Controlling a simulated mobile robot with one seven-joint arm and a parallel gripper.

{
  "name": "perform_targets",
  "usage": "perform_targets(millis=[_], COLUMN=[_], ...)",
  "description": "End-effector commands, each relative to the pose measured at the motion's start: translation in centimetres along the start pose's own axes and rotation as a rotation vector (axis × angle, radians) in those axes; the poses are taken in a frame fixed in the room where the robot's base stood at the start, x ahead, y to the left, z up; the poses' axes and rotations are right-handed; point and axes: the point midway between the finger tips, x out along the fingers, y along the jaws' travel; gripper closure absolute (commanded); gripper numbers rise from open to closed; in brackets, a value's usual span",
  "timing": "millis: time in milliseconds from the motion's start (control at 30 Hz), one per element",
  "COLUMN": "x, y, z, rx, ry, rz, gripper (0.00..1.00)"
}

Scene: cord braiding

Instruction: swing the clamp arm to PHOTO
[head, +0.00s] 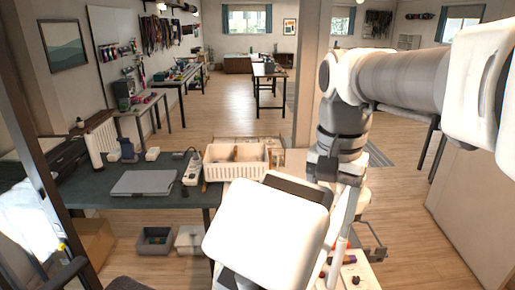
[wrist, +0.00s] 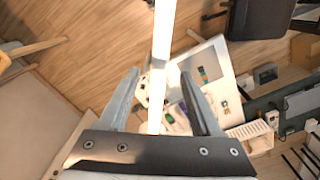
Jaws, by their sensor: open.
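My gripper (wrist: 159,74) is open, with its two grey fingers spread apart in the wrist view. A long white bar (wrist: 164,40) runs between the fingers from the top of that view; I cannot tell whether they touch it or whether it is the clamp arm. Behind it is a white board (wrist: 215,58) with small coloured pieces. In the head view a white upright bar (head: 339,246) stands below my wrist, beside a pale board (head: 361,272) with small coloured pieces. No PHOTO mark is legible. The clamp arm cannot be picked out for sure.
A dark table (head: 90,190) at left holds a closed grey laptop (head: 144,183), a power strip (head: 192,170) and a cream basket (head: 237,175). A dark bracket (head: 376,252) stands right of the pale board. Open wooden floor (head: 225,115) lies beyond.

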Motion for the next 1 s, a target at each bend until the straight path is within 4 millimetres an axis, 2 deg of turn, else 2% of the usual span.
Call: perform_targets(millis=[100, 300, 467, 700, 767, 1000], x=[2.5, 5.0, 5.7, 5.8, 5.8, 5.7], y=[0.0, 0.0, 0.0, 0.0, 0.0, 0.0], z=[0.1, 0.0, 0.0, 0.0, 0.0, 0.0], rx=[0.0, 0.0, 0.0, 0.0, 0.0, 0.0], ry=[-0.003, -0.002, 0.0, 0.0, 0.0, 0.0], rz=[0.002, 0.001, 0.0, 0.0, 0.0, 0.0], gripper=[0.35, 0.35, 0.35, 0.35, 0.44, 0.87])
